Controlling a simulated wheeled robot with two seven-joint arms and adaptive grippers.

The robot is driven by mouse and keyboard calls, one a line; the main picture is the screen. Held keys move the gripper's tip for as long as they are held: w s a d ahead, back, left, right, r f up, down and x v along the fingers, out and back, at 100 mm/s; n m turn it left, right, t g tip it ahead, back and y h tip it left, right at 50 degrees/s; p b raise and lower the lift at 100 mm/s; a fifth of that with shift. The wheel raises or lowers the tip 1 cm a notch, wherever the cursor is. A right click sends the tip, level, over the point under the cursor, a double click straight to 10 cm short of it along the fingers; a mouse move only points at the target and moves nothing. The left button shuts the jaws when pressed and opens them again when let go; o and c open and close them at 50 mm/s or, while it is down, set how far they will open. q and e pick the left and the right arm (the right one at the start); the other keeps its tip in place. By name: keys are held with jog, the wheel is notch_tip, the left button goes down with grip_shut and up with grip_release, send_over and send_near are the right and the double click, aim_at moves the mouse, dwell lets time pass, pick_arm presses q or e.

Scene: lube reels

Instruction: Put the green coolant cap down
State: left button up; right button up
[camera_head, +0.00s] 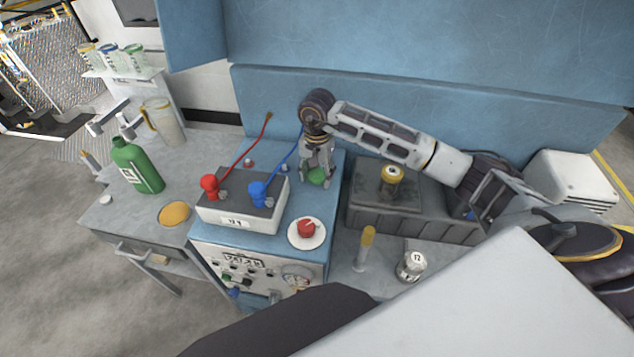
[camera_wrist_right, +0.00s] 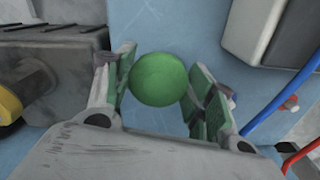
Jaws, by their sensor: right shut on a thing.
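The green coolant cap (camera_head: 317,176) is between the fingers of my right gripper (camera_head: 317,178), over the blue top of the cabinet (camera_head: 333,203). In the right wrist view the round green cap (camera_wrist_right: 159,80) sits between the two finger pads of the right gripper (camera_wrist_right: 160,88). The gripper is shut on it. I cannot tell whether the cap touches the blue surface below. My left gripper is not in view.
A grey battery box (camera_head: 240,207) with red and blue clamps stands left of the gripper. A dark block (camera_head: 410,210) with a yellow cap (camera_head: 391,176) is at the right. A white dish with a red knob (camera_head: 306,229) lies in front. A green bottle (camera_head: 137,165) stands far left.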

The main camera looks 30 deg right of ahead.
aim_at(317, 183)
notch_tip(317, 183, down, 2)
jog(key=shift+f, duration=0.1)
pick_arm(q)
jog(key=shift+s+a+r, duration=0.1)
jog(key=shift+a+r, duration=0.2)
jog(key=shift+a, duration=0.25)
pick_arm(e)
jog(key=shift+f, duration=0.75)
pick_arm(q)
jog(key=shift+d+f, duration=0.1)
pick_arm(e)
jog(key=shift+f, duration=0.1)
jog(key=o, duration=1.1)
jog(key=shift+c, duration=0.2)
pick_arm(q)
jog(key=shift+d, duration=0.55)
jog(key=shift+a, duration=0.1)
